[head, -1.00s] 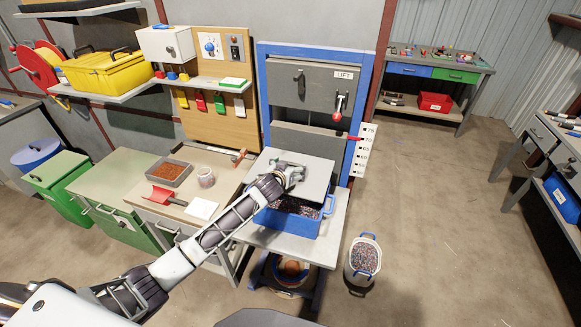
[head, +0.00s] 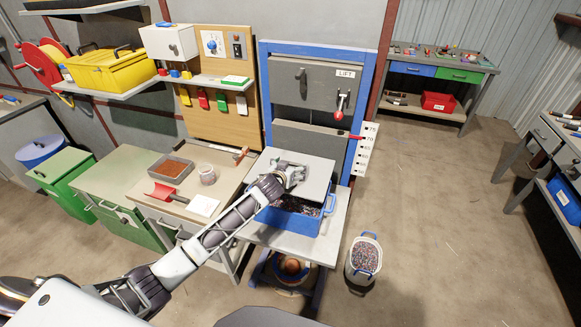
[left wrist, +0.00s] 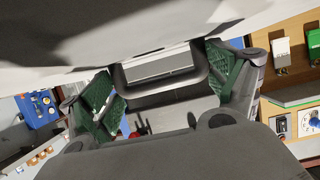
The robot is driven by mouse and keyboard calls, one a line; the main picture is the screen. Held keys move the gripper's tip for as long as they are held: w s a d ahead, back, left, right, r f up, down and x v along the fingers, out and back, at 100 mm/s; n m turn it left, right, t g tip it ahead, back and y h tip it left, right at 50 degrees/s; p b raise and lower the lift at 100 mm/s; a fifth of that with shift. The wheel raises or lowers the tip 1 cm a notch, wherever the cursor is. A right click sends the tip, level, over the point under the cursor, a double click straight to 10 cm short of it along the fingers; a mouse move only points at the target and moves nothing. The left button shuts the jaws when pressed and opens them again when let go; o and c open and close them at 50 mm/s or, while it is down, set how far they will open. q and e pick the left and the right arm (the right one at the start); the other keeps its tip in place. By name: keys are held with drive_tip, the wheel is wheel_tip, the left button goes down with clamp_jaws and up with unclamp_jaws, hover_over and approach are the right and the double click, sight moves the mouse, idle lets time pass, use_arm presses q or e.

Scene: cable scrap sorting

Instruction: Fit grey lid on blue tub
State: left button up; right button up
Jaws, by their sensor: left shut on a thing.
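The blue tub (head: 288,224) stands on the lift's pale platform, filled with dark, multicoloured scrap. The grey lid (head: 318,172) is over the tub's back part, and scrap shows along the open front. My left gripper (head: 293,174) is on top of the lid, shut on its handle. In the left wrist view, the green-padded fingers of my left gripper (left wrist: 165,88) sit either side of the dark handle frame (left wrist: 160,72). Whether the lid touches the tub's rim I cannot tell. My right gripper is not in view.
The blue lift frame (head: 264,100) stands right behind the tub. A pail of scrap (head: 364,258) stands on the floor at right, where the floor is otherwise open.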

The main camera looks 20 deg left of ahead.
use_arm(q)
drive_tip(key=shift+f, duration=0.2)
wheel_tip(320, 180, down, 10)
drive_tip(key=b, duration=0.8)
drive_tip(key=shift+r, duration=0.25)
idle(1.1)
idle(0.6)
